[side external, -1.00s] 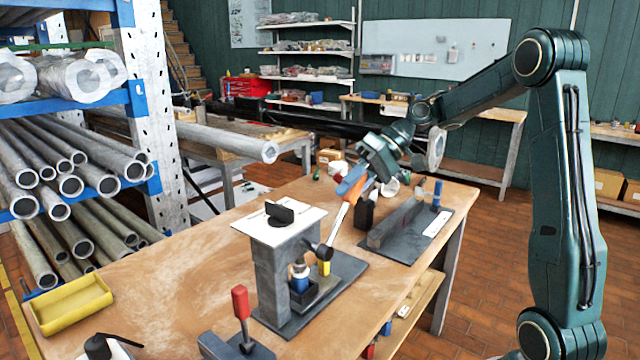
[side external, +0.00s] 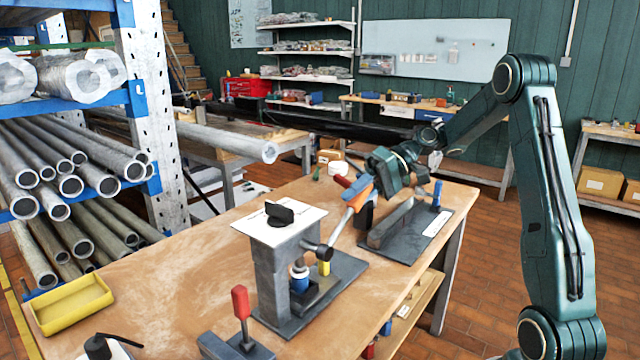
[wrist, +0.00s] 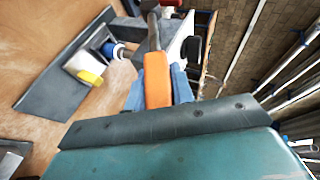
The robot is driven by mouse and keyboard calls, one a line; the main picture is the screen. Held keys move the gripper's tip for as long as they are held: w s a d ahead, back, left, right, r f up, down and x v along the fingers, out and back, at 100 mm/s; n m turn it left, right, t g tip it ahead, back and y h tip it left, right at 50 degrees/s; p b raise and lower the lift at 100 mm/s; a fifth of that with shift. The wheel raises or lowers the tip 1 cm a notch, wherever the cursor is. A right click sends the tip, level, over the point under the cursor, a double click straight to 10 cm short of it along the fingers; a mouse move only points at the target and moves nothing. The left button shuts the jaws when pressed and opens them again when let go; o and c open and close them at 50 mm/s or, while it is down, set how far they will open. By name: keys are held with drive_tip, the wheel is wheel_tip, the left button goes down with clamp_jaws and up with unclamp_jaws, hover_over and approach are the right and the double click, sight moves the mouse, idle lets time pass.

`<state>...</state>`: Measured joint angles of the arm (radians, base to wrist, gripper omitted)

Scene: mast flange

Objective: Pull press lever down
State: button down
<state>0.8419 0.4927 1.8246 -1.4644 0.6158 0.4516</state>
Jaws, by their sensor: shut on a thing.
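The press (side external: 275,265) is a grey column with a white top plate on a dark base on the workbench. Its lever (side external: 340,226) is a metal rod on a pivot at the column's side, slanting up to the right. My gripper (side external: 356,191) is shut on the lever's orange handle. In the wrist view the orange handle (wrist: 157,82) sits between the blue fingers of my gripper (wrist: 158,88). Under the press head, a blue-and-white part (side external: 300,277) stands in a dark holder, with a yellow piece (side external: 324,268) beside it.
A red-handled clamp (side external: 241,303) stands at the bench's front. A yellow tray (side external: 72,303) lies at the left. A second dark fixture (side external: 405,232) with a blue handle stands behind the press. A pipe rack (side external: 139,120) is at the left.

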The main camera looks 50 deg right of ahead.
drive_tip(key=c, duration=1.2)
unclamp_jaws()
drive_tip(key=shift+f, duration=0.2)
drive_tip(key=shift+a+r, duration=0.1)
drive_tip(key=shift+r, duration=0.15)
